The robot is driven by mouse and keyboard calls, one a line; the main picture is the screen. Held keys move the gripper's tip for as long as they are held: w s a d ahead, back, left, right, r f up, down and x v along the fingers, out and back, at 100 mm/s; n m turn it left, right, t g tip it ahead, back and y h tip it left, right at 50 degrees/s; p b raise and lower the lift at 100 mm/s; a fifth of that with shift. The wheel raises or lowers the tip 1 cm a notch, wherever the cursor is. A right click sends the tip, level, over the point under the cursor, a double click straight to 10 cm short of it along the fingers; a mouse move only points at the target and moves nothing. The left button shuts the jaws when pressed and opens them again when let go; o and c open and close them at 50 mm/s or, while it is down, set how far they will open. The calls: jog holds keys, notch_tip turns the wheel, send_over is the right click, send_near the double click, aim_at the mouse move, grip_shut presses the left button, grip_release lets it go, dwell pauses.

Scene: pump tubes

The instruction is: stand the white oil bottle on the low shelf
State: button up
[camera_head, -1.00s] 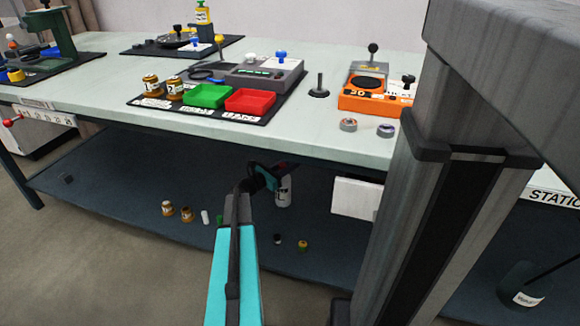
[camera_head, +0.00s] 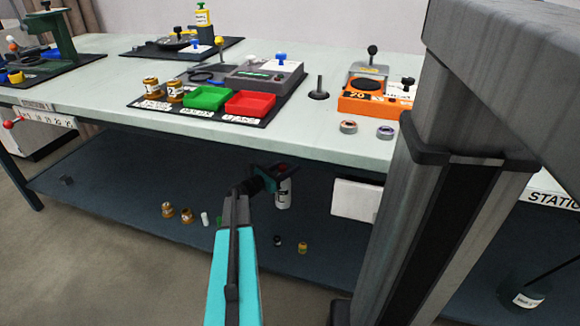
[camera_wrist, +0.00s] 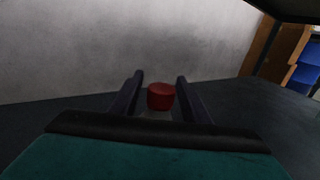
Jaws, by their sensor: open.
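The white oil bottle (camera_head: 283,194) with a red cap stands upright on the low shelf (camera_head: 120,190) under the bench. My gripper (camera_head: 272,178) is open at the left side of the bottle's upper part in the head view. In the wrist view the red cap (camera_wrist: 161,96) shows between the two open fingers (camera_wrist: 157,94), with dark gaps on both sides. Most of the bottle's body is hidden there, and I cannot tell whether the fingers still touch it.
A white box (camera_head: 355,199) is on the shelf to the right. Several small bottles (camera_head: 186,215) and two small jars (camera_head: 302,248) lie toward the shelf's front. The bench top (camera_head: 340,140) is close above my gripper. A grey post (camera_head: 425,220) blocks the right foreground.

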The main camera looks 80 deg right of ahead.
jog(key=p+v, duration=0.4)
jog(key=v, duration=0.7)
jog(key=shift+w+a, duration=0.2)
dwell(0.4)
